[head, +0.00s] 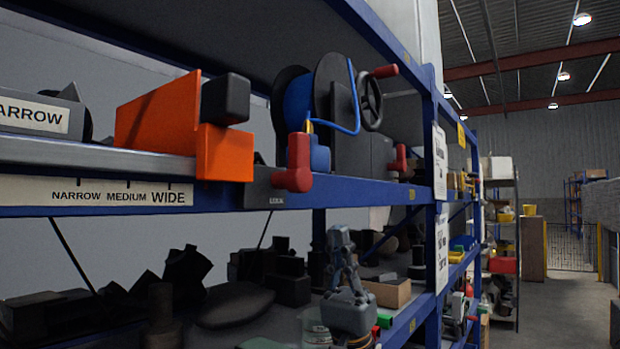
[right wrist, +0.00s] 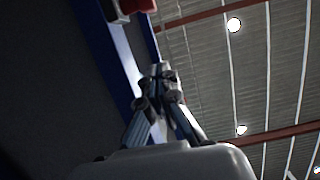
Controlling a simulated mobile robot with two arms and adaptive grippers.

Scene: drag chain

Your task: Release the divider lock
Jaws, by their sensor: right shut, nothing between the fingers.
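The divider is an orange angled plate (head: 180,125) with a black block (head: 226,99) on its upper right, standing on the upper shelf. Right of it a dark base (head: 262,189) marked LOCK carries a red lock handle (head: 293,177) at the shelf's front edge. My right gripper (head: 341,236) is below and to the right of the red handle, pointing up, shut and empty, apart from it. In the right wrist view the closed fingertips (right wrist: 159,70) point up towards the shelf edge, with a red part (right wrist: 135,5) at the top. My left gripper is out of view.
The blue shelf beam (head: 380,197) runs above my right gripper. A reel with blue tubing (head: 298,100) and a crank stands right of the divider. A NARROW MEDIUM WIDE scale (head: 120,191) lies along the front edge. Dark parts fill the lower shelf. The aisle at right is clear.

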